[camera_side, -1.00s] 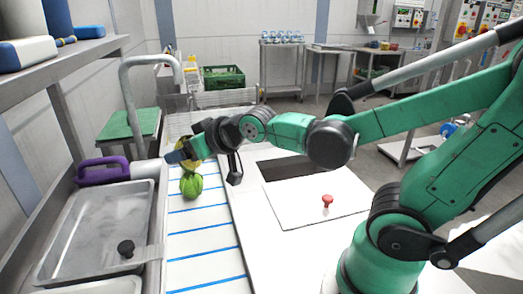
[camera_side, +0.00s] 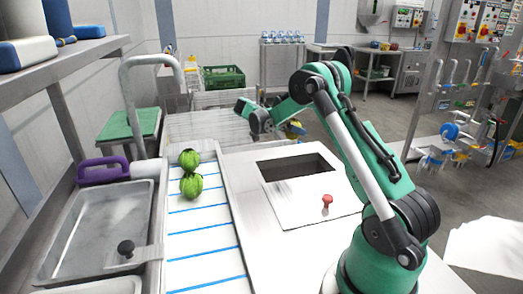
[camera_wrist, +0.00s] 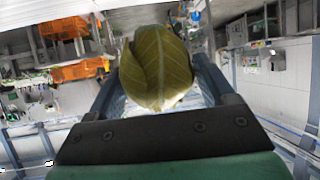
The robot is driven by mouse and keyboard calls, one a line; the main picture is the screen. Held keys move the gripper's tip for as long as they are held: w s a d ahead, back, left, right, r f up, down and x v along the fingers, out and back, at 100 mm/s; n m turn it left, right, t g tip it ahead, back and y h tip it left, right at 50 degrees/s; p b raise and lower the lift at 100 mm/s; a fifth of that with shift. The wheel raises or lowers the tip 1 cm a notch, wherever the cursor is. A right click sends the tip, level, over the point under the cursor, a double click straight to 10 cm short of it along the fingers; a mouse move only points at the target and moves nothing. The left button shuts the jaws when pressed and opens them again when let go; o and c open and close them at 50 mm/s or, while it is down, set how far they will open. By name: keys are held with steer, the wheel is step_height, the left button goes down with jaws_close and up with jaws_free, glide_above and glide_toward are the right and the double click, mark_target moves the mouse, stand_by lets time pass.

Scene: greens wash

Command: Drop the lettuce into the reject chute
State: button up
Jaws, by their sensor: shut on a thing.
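A yellowish-green lettuce (camera_wrist: 156,68) sits between the two fingers of my gripper (camera_wrist: 155,88) in the wrist view. Two greener lettuces, one far (camera_side: 189,158) and one near (camera_side: 191,186), lie on the blue-striped belt (camera_side: 200,245) at left.
A white panel with a red knob (camera_side: 327,201) lies just in front of the opening. A green crate (camera_side: 223,77) stands at the back.

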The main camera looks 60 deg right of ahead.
steer(key=shift+s+d+f+m+g+y, duration=0.15)
steer(key=shift+s+d+m+g+y, duration=0.15)
steer(key=shift+s+d+m+g, duration=0.15)
steer(key=shift+s+d+f+m+g+y, duration=0.15)
steer(key=shift+s+d+m+g+y, duration=0.15)
steer(key=shift+s+m, duration=0.25)
steer(key=shift+s+f, duration=0.1)
steer(key=shift+f, duration=2.95)
